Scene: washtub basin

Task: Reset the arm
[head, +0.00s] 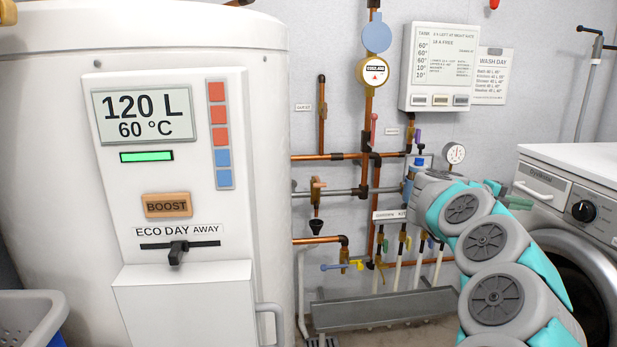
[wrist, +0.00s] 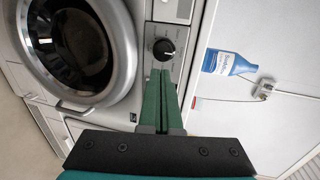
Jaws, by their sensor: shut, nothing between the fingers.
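My arm (head: 487,240) is folded in front of the pipes and the washing machine at the right of the head view. My gripper (wrist: 160,74) has two green fingers pressed together in the wrist view, with nothing between them. Its tips point toward the black dial (wrist: 163,47) on the front of the washing machine (wrist: 127,20); I cannot tell whether they touch it. In the head view only a small green part of the gripper (head: 519,203) shows, beside the washing machine (head: 566,160).
A large white tank (head: 270,110) with a display and BOOST button (head: 167,205) stands at the left. Copper pipes and valves (head: 345,262) line the wall above a grey trough (head: 385,309). A grey basket (head: 30,312) is at lower left. The wrist view shows a blue bottle (wrist: 229,64).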

